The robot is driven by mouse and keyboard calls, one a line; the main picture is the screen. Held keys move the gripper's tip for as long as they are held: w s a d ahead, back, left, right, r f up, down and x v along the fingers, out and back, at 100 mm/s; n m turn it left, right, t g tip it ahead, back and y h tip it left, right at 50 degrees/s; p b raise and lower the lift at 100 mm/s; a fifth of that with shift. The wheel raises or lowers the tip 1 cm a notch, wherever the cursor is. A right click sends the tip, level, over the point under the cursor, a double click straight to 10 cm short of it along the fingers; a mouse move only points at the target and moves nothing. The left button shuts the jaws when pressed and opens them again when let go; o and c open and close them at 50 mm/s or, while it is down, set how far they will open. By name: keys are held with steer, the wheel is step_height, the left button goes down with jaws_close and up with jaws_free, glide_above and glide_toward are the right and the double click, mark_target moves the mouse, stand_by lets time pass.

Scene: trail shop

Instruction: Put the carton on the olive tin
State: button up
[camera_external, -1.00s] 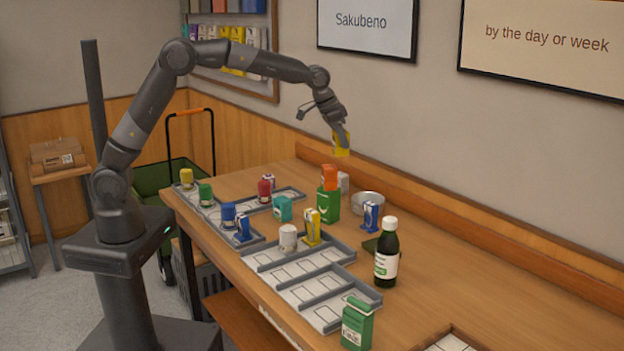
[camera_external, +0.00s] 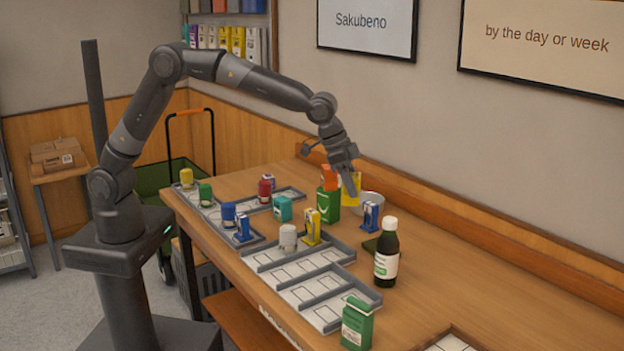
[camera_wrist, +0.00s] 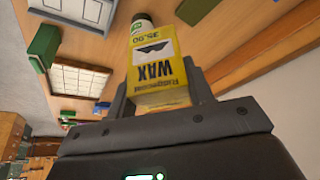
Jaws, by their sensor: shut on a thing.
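My gripper (camera_external: 347,172) is shut on a yellow carton (camera_external: 350,188) and holds it in the air above the back of the counter. In the wrist view the carton (camera_wrist: 158,62), marked WAX, sits between the fingers, and its lettering shows upside down. A low, dark olive piece (camera_external: 371,245), which looks like the olive tin, lies on the counter just left of the dark bottle.
The dark bottle (camera_external: 386,255) with a white cap stands close beside the olive piece.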

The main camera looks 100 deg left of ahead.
step_height(320, 180, down, 8)
glide_above(367, 246)
step_height(367, 246, down, 7)
steer(key=shift+r, duration=0.15)
steer(key=shift+f, duration=2)
steer(key=shift+f, duration=0.1)
steer(key=o, duration=1)
steer(key=shift+f, duration=0.1)
steer(key=shift+o, duration=0.3)
